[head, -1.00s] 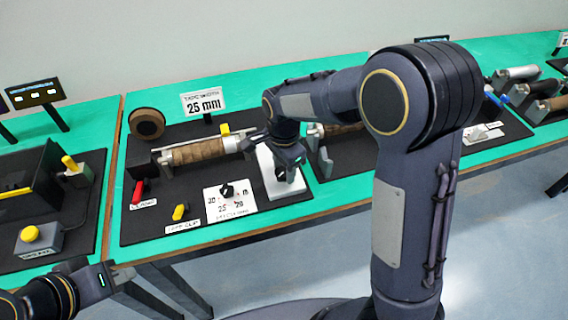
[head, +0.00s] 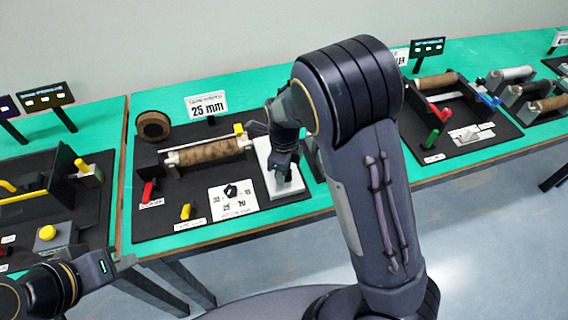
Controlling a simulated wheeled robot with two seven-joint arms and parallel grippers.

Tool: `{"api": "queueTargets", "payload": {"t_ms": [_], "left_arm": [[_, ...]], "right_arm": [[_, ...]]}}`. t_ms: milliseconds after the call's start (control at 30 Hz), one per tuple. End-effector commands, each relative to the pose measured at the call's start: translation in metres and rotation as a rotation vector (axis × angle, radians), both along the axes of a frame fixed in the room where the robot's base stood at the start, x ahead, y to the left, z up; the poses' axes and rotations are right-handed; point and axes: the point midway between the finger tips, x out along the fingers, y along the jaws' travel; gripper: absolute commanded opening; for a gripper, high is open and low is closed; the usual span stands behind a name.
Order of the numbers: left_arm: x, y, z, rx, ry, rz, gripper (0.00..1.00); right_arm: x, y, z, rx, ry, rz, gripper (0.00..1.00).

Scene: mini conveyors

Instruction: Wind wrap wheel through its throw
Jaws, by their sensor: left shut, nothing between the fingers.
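The wrapping station is a black board (head: 165,218) on the green table, with a brown roll (head: 210,151) lying across it between end supports. A white plate (head: 231,203) in front of the roll carries a small black knob (head: 231,190) ringed by printed numbers. I cannot tell which part is the wrap wheel; it may be hidden by my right arm. My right gripper (head: 284,176) points down at the white block (head: 262,155) at the roll's right end; its fingers are too small and dark to read. My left gripper (head: 127,264) is shut and empty, in front of the table's edge.
A red lever (head: 148,193) and a yellow lever (head: 186,211) stand on the board. A "25 mm" sign (head: 206,105) and a brown tape ring (head: 152,125) are behind. Other stations lie left and right. My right arm covers the gap to the right station.

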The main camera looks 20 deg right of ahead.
Motion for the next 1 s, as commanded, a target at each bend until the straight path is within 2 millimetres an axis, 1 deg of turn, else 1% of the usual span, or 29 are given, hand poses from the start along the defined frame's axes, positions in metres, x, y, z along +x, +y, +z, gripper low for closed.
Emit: {"api": "queueTargets", "payload": {"t_ms": [33, 100, 400, 967, 1000], "left_arm": [[0.0, 0.0, 0.007, 0.0, 0.0, 0.0, 0.0], [0.0, 0.0, 0.01, 0.0, 0.0, 0.0, 0.0], [0.0, 0.0, 0.019, 0.0, 0.0, 0.0, 0.0], [0.0, 0.0, 0.02, 0.0, 0.0, 0.0, 0.0], [0.0, 0.0, 0.02, 0.0, 0.0, 0.0, 0.0]], "right_arm": [[0.001, 0.001, 0.004, -0.001, -0.003, -0.031, 0.19], [0.001, 0.0, 0.003, -0.001, -0.002, -0.075, 0.19], [0.001, 0.0, 0.002, 0.0, -0.004, -0.199, 0.19], [0.001, 0.0, 0.001, 0.002, -0.004, -0.233, 0.2], [0.001, 0.0, 0.001, 0.003, -0.005, -0.233, 0.44]]}}
